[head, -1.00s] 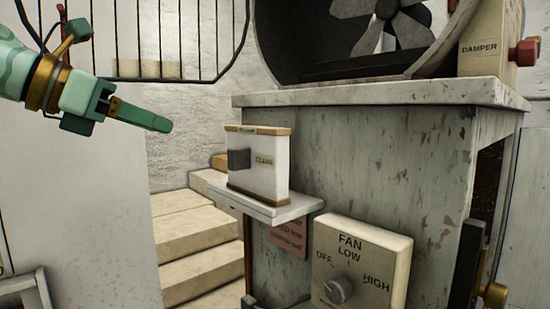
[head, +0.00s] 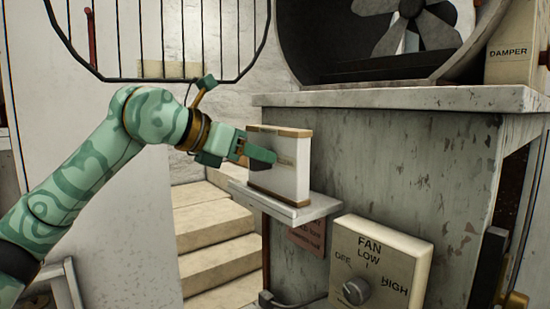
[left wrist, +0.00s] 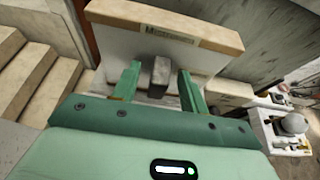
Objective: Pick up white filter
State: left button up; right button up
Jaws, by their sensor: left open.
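The white filter (head: 285,180) is an upright white block with tan top and bottom edges and a dark handle on its face. It stands on a small pale shelf (head: 300,212) on the side of the grey cabinet. My left gripper (head: 262,157) is at the filter's face and partly hides the handle in the head view. In the left wrist view, its green fingers (left wrist: 157,82) are open on either side of the grey handle (left wrist: 159,74), with gaps visible at both sides. My right gripper is not in view.
The grey cabinet (head: 400,165) with a fan housing (head: 390,40) on top stands right of the filter. A FAN control box (head: 375,265) juts out below the shelf. A DAMPER box (head: 512,50) is at upper right. Stone steps (head: 215,220) lie behind to the left.

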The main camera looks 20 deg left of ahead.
pick_arm(q)
jog(key=shift+w+d+f, duration=0.1)
jog(key=shift+w+d, duration=0.05)
jog(key=shift+w, duration=0.15)
jog(key=shift+s, duration=0.2)
jog(key=c, duration=0.6)
grip_shut()
jog(key=shift+w, duration=0.1)
